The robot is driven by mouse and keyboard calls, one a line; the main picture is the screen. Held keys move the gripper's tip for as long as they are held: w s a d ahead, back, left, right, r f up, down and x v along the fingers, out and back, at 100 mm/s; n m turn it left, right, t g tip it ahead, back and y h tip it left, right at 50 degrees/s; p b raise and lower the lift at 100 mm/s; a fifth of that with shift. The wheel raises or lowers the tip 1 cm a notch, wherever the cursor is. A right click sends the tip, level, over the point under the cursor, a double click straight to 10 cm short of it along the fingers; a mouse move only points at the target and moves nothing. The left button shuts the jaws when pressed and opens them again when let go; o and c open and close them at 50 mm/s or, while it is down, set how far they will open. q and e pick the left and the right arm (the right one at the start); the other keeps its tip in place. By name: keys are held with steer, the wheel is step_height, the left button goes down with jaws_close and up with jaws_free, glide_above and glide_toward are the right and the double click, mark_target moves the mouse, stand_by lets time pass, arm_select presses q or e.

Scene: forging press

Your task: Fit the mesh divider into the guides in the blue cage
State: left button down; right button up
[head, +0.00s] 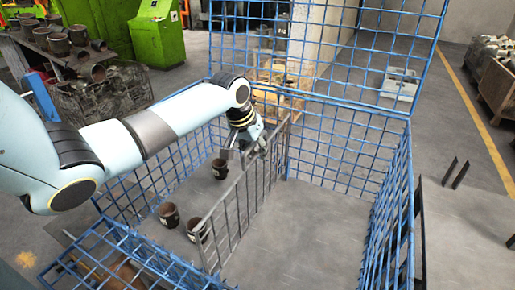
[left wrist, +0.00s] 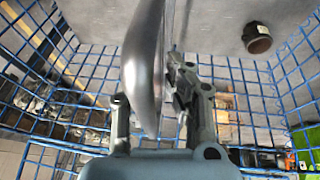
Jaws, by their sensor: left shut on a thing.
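The blue wire cage (head: 350,105) stands open at the top, its tall back panel rising behind. The grey mesh divider (head: 238,205) stands roughly upright inside it, running from the near side toward the back and splitting the floor in two. My left gripper (head: 257,148) is shut on the divider's upper edge near its far end. In the left wrist view, the left gripper's fingers (left wrist: 158,95) are partly covered by a smooth grey curved part. The guides cannot be made out, so I cannot tell whether the divider sits in them. My right gripper is not in view.
The floor right of the divider (head: 310,225) is clear. A wooden pallet (head: 275,85) lies behind the cage. A green machine (head: 157,35) stands at the back left.

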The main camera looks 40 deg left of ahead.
mark_target(258, 164)
arm_select(q)
steer(key=shift+f+b, duration=1)
steer(key=shift+f, duration=1.05)
steer(key=c, duration=0.8)
jaws_free()
steer(key=shift+f, duration=0.1)
step_height(258, 164, up, 7)
steer(key=p, duration=0.8)
